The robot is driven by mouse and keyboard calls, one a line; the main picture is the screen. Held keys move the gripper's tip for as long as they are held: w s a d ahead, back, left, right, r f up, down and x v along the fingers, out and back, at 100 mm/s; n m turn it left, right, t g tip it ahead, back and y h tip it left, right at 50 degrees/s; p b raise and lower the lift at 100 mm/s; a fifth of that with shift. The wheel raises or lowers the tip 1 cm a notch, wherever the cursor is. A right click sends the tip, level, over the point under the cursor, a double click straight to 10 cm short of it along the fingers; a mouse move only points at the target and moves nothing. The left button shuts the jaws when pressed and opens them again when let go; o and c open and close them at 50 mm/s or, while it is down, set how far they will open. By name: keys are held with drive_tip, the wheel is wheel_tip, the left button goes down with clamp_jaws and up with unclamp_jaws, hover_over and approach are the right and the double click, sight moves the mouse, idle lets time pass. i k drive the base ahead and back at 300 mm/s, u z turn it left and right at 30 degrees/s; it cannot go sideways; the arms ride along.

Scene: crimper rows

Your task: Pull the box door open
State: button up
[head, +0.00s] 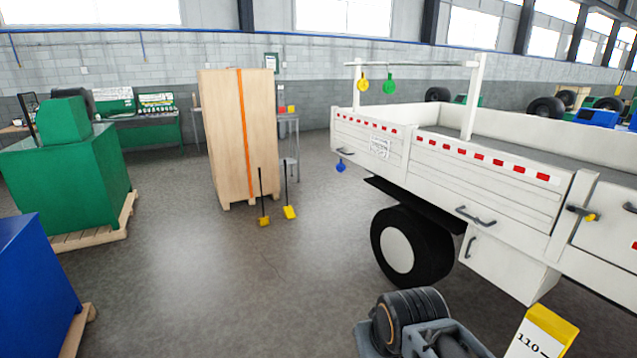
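A white box (503,267) hangs under the side of the white truck bed, right of the rear wheel. A dark handle (470,247) is on the left part of its front. The box door looks shut, with no gap that I can make out. A grey and black part of what looks like my arm shows at the bottom, below and left of the box and apart from it in the picture. My gripper's fingers are not in view.
The truck's black wheel (411,247) is just left of the box. Dark handles (475,216) sit on the bed side above it. A tall wooden crate (232,135) and two yellow-ended tools stand farther left. The grey floor (250,290) between is clear.

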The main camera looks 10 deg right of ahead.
sight(518, 273)
drive_tip(key=i, duration=2.55)
drive_tip(key=z, duration=2.75)
drive_tip(key=i, duration=0.75)
drive_tip(key=u, duration=1.2)
